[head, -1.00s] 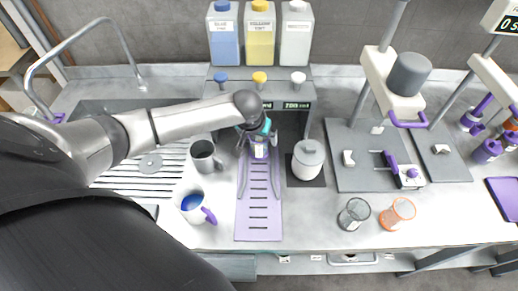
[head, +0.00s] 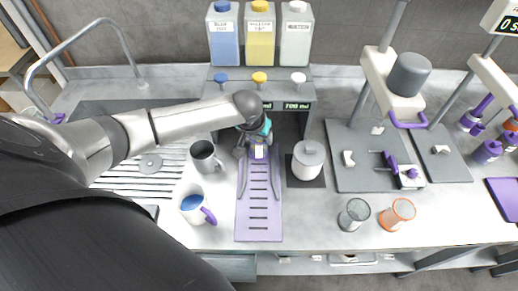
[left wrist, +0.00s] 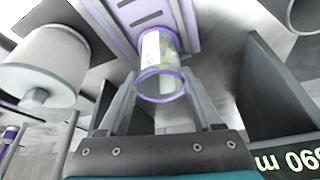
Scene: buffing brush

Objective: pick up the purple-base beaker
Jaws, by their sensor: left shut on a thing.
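The purple-base beaker (left wrist: 161,66) is a small clear cylinder with purple rings and a pale label with yellow-blue marks. It sits between the two fingers of my left gripper (left wrist: 163,108) in the left wrist view. In the head view my left gripper (head: 258,150) is at the back end of the slotted purple strip (head: 259,228), in front of the dispenser, and shut on the beaker. There the gripper hides most of the beaker. I cannot tell whether the beaker is clear of the surface. My right gripper is not in view.
A white lidded pot (head: 308,161) stands close to the right of the gripper. A grey mug (head: 205,157) and a white mug (head: 193,210) stand to its left. A grey-rimmed beaker (head: 353,215) and an orange-rimmed beaker (head: 397,214) stand front right. The dispenser (head: 262,84) is behind.

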